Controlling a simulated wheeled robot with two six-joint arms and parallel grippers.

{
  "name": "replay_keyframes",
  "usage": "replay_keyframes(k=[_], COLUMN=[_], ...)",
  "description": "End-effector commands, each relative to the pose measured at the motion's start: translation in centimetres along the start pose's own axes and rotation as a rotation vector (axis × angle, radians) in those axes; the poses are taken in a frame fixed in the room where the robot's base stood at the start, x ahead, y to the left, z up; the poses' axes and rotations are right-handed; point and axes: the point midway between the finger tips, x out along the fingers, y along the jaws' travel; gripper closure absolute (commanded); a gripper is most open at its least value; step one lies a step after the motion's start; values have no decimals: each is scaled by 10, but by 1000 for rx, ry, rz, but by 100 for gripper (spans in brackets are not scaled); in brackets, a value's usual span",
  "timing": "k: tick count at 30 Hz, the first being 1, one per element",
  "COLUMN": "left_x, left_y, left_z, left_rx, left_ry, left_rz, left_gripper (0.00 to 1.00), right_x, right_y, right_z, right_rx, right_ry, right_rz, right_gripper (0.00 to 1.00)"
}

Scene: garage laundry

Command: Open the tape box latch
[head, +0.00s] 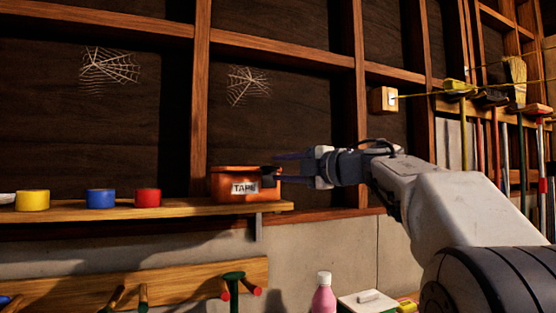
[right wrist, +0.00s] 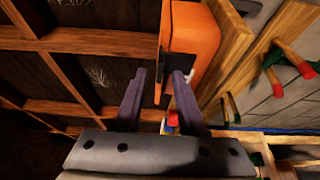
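The orange tape box (head: 233,196) with a white "TAPE" label (head: 244,187) sits on the right end of the wooden shelf (head: 180,209). My right gripper (head: 276,172) reaches in from the right, its fingertips at the upper right side of the box. In the right wrist view the box (right wrist: 198,45) lies just ahead of the spread fingers (right wrist: 161,76). A dark piece on the box face (right wrist: 182,66), perhaps the latch, shows close to the right finger. The fingers look apart with nothing held between them; contact with the box cannot be told. My left gripper is out of view.
Yellow (head: 32,201), blue (head: 101,198) and red (head: 147,197) tape rolls stand on the shelf left of the box. A peg rail (head: 180,283) hangs below. A pink bottle (head: 324,299) stands lower right. Brooms and tools hang at the far right.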

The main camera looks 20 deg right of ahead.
Motion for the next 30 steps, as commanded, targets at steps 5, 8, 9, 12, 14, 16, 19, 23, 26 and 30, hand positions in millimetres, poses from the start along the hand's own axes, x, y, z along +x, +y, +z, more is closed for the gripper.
replay_keyframes(k=[5,8,9,12,14,16,19,23,26,30], left_x=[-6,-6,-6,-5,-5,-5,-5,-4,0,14], left_y=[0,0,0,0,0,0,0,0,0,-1], left_z=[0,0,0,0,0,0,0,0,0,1], left_rx=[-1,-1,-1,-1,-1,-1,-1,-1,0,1], left_ry=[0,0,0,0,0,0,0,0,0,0], left_rz=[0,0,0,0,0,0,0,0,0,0], left_gripper=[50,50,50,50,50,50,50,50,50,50], right_x=[12,13,13,13,13,13,13,13,12,11], right_y=[0,0,0,0,0,0,0,-1,-3,-8], right_z=[0,0,0,0,0,0,0,0,0,-1], right_rx=[0,0,-1,0,0,0,0,0,-3,-15], right_ry=[1,-1,-1,-1,-1,-1,-1,-1,-1,-1], right_rz=[0,1,1,1,1,1,1,2,9,38], right_gripper=[60,60,60,60,72,98,100,100,100,100])
